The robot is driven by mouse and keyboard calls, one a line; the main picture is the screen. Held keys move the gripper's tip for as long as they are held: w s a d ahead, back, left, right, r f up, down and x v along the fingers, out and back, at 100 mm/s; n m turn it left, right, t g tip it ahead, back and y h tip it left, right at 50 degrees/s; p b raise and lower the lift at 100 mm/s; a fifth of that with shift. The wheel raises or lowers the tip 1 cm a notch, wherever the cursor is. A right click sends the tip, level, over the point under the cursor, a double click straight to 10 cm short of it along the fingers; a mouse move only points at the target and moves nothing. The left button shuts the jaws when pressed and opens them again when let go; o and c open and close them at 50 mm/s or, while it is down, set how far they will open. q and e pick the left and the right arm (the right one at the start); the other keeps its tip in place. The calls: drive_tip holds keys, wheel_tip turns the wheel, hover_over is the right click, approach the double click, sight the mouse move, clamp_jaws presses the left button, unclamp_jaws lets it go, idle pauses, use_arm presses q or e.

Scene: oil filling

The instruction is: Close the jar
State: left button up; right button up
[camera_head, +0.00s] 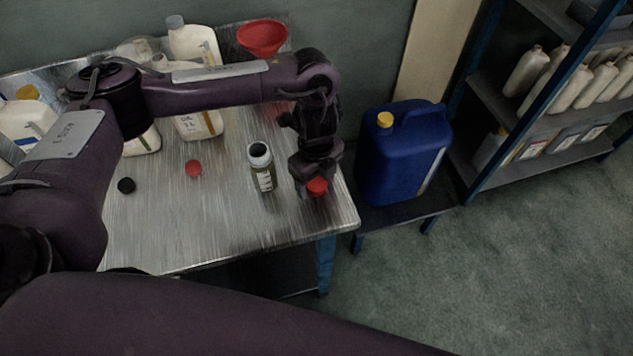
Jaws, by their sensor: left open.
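A small jar (261,177) stands upright on the metal table (225,225). It has a pale rim, a dark open top and a label with markings on its side. A red cap (318,187) is at my left gripper (308,188), near the table's right edge. My left gripper points down there with its jaws open, to the right of the jar. I cannot tell whether the fingers touch the cap. Another red cap (193,168) and a black cap (126,185) lie on the table left of the jar. My right gripper is out of view.
White oil bottles (205,125) and a red funnel (262,37) stand at the back of the table, partly behind my left arm. A blue canister (400,155) stands on a low stand to the right. Shelves with bottles are far right. The table front is clear.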

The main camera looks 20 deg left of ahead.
sight(316, 182)
use_arm(q)
drive_tip(key=c, duration=1)
drive_tip(key=shift+c, duration=0.2)
drive_tip(key=shift+r, duration=0.55)
wheel_tip(316, 182, up, 19)
drive_tip(key=p, duration=0.3)
